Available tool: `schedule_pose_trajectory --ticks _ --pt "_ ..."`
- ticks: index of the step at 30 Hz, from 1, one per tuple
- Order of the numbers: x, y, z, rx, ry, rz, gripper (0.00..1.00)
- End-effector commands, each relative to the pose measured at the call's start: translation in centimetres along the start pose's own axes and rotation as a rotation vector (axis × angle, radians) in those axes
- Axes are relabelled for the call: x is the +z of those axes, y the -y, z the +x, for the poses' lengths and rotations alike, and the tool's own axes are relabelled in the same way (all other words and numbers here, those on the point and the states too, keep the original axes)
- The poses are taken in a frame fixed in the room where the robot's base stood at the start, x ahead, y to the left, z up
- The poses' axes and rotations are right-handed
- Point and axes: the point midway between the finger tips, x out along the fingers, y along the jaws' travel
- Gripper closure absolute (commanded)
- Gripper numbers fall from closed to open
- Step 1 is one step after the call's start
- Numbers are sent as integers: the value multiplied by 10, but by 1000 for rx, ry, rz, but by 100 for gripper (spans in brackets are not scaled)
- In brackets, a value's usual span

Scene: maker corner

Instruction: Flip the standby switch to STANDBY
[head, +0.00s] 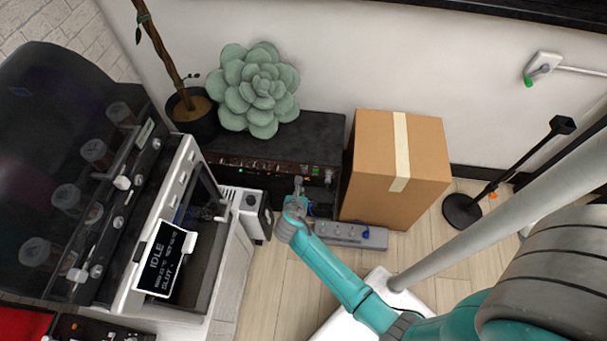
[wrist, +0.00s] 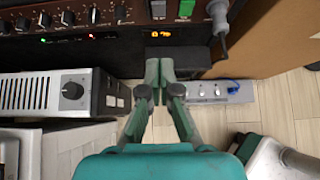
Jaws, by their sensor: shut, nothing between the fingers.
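A black amplifier (head: 320,128) with a brown control panel stands against the wall in the head view. My gripper (head: 298,182) is in front of the panel's right part. In the wrist view its fingers (wrist: 159,72) are shut and empty, below the switches and an orange display (wrist: 160,34).
A cable plug (wrist: 218,22) hangs from the panel right of the switches. A cardboard box (head: 395,160) stands close on the right. A power strip (head: 350,236) lies on the floor below. A grey unit with a knob (head: 253,212) and a printer (head: 205,270) stand left.

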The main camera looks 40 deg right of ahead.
Motion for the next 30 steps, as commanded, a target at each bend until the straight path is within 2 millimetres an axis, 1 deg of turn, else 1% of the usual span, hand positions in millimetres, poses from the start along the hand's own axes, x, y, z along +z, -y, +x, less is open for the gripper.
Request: schedule_pose_trajectory --ticks 1,3,9,13,16,21,24,30 --pt "1 0 10 -3 0 2 100" --pt "1 0 23 -3 0 1 100" --pt "1 0 60 -2 -1 1 100" --pt "2 0 82 -2 0 2 100" --pt "14 0 92 0 2 5 100" --pt "25 0 103 -1 1 2 100" --pt "28 0 106 0 1 2 100" --pt "29 0 107 1 1 1 100"
